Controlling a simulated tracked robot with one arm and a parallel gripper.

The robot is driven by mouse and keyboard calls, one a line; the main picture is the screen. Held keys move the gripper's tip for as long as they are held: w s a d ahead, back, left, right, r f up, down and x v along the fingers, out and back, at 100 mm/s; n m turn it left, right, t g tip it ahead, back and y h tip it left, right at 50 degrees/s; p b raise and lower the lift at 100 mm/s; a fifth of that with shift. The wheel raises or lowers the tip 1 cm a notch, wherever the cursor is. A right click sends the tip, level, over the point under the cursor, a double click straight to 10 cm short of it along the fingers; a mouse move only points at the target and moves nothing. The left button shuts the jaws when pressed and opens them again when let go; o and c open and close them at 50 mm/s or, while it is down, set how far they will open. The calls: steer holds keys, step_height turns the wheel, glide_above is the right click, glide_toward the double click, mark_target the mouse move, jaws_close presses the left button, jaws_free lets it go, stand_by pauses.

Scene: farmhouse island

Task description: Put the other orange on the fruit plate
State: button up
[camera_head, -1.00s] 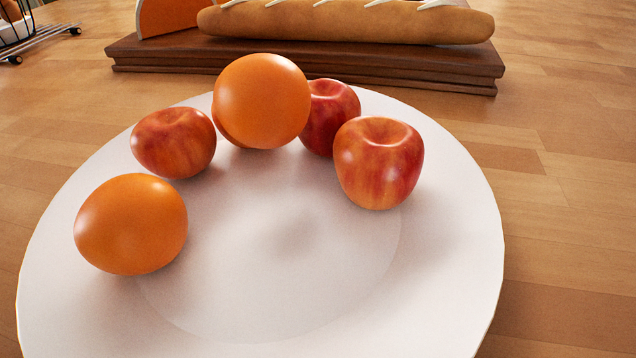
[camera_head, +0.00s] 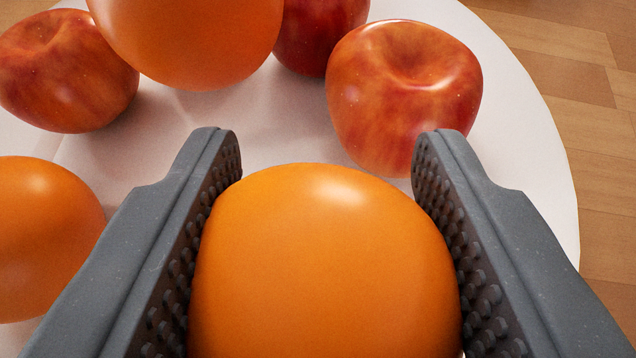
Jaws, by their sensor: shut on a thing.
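My gripper (camera_head: 328,150) has its two dark grey, studded fingers pressed on either side of an orange (camera_head: 325,270). The held orange is over the white fruit plate (camera_head: 530,160); its underside is hidden, so I cannot tell whether it touches the plate. Another orange (camera_head: 40,235) sits on the plate at the left, cut by the picture edge. One more orange (camera_head: 190,35) is at the top, partly cut off.
A red apple (camera_head: 405,95) sits on the plate just beyond the right fingertip. Another apple (camera_head: 65,70) is at the upper left, and a third (camera_head: 318,30) at the top. Bare white plate shows between the held orange and the far fruit. Wooden surface (camera_head: 605,200) lies at right.

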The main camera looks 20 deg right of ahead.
mark_target(326, 255)
step_height(326, 255, down, 4)
steer(key=shift+r, duration=0.2)
steer(key=o, duration=1.1)
